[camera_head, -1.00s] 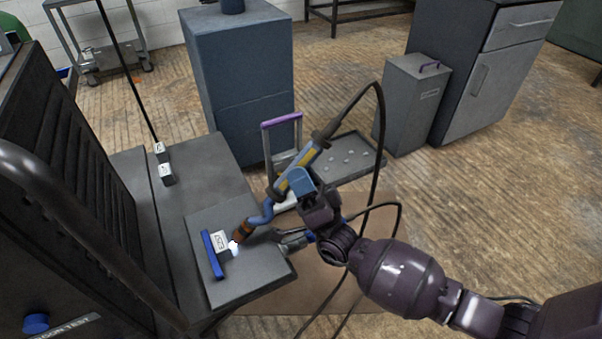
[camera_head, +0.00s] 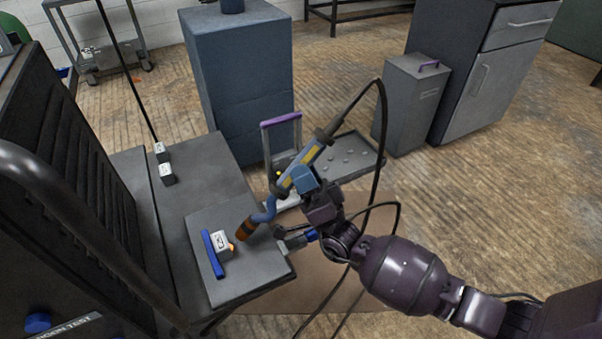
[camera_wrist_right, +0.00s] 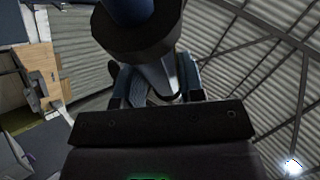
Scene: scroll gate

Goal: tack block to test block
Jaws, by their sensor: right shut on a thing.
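My right gripper (camera_head: 300,181) is shut on a welding torch (camera_head: 314,155) with a yellow-marked handle and a blue curved neck. The torch's brown nozzle (camera_head: 243,231) points down and left, a small gap to the right of a white labelled block (camera_head: 221,241). That block sits on a grey plate (camera_head: 243,279), against or close beside a blue bar (camera_head: 213,255). A small orange glow (camera_head: 231,246) shows at the block's right edge. In the right wrist view the torch (camera_wrist_right: 155,72) shows between the fingers. My left gripper is not in view.
A dark cable loops from the torch past my arm. A tray (camera_head: 352,160) of small pieces, a blue cabinet (camera_head: 240,90) and a grey bin (camera_head: 408,105) stand beyond.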

